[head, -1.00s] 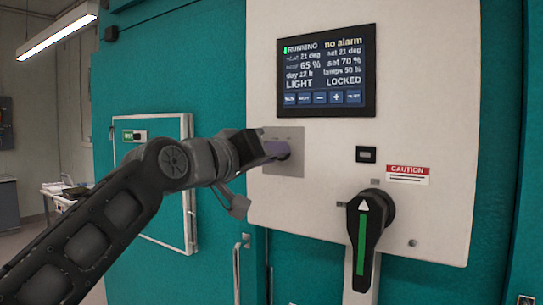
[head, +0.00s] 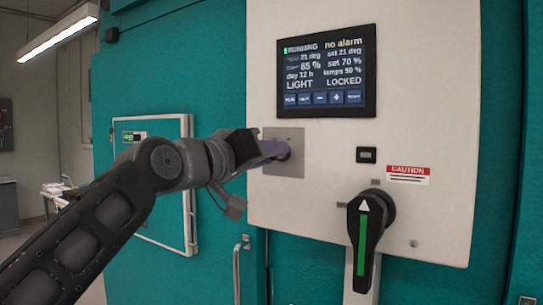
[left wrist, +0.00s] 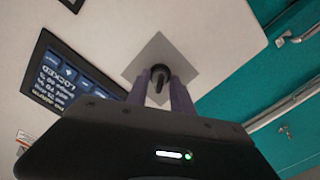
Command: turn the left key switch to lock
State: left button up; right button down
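The key switch (head: 284,150) is a dark round knob on a square grey plate (head: 290,168) at the left of the white panel. In the left wrist view the key (left wrist: 160,75) stands dark in the middle of the plate. My left gripper (head: 272,151) is at the switch, its purple fingers pointing at it. In the left wrist view the fingers (left wrist: 160,92) are apart, one on each side of the key, with no clear grip on it. The display (head: 326,72) reads RUNNING, no alarm, LIGHT and LOCKED. My right gripper is out of view.
A black rotary handle (head: 366,235) with a green stripe is at the panel's lower right, below a red CAUTION label (head: 408,172). A small black module (head: 366,155) sits above it. A framed door (head: 165,215) is on the teal wall behind my left arm.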

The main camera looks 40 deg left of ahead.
pick_arm(q)
jog(key=s+b, duration=0.1)
jog(key=s, duration=0.6)
jog(key=shift+b, duration=0.35)
